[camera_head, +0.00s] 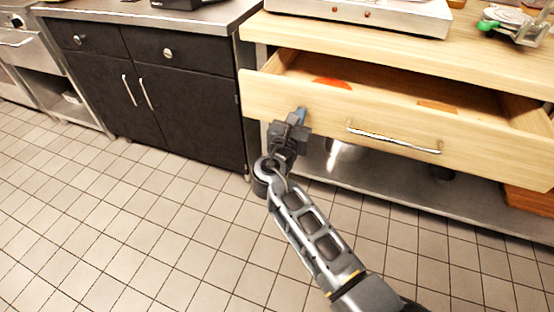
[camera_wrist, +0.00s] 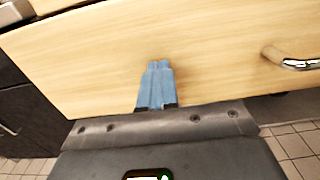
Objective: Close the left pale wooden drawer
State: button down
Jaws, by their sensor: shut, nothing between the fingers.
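The pale wooden drawer (camera_head: 310,105) stands open under the wooden counter, pulled out toward me. Its front panel also fills much of the wrist view (camera_wrist: 215,45). A silver bar handle (camera_head: 394,139) is on the front; part of it shows at the right of the wrist view (camera_wrist: 290,61). My gripper (camera_head: 301,113) is shut and empty, its blue fingertips at the left part of the drawer front, left of the handle. In the wrist view the fingertips (camera_wrist: 158,66) point at the bare panel; I cannot tell whether they touch it.
An orange-red flat item (camera_head: 333,83) and an orange piece (camera_head: 437,106) lie inside the drawer. A black cabinet (camera_head: 190,105) stands left of it. A steel shelf (camera_head: 375,183) runs below. The tiled floor (camera_head: 130,220) in front is clear.

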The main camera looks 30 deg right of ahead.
aim_at(305, 105)
jog(key=b+x, duration=0.5)
jog(key=x, duration=1.2)
jog(key=shift+w+d, duration=0.15)
jog(key=shift+d, duration=0.05)
jog(key=shift+w+d, duration=0.35)
jog(key=shift+d, duration=0.1)
jog(key=shift+w+d+r+b, duration=0.1)
jog(key=shift+r+b, duration=0.1)
jog(key=shift+b, duration=0.1)
jog(key=shift+d+r, duration=0.1)
jog(key=shift+s+a+p, duration=0.35)
jog(key=shift+p, duration=0.05)
jog(key=p+v, duration=0.1)
jog(key=v, duration=0.3)
jog(key=p+v, duration=0.1)
jog(key=v, duration=0.8)
jog(key=shift+w+f+p, duration=0.15)
jog(key=shift+f+p, duration=0.15)
jog(key=shift+p, duration=0.1)
jog(key=shift+s+a, duration=0.25)
jog(key=shift+a, duration=0.15)
jog(key=shift+f, duration=0.1)
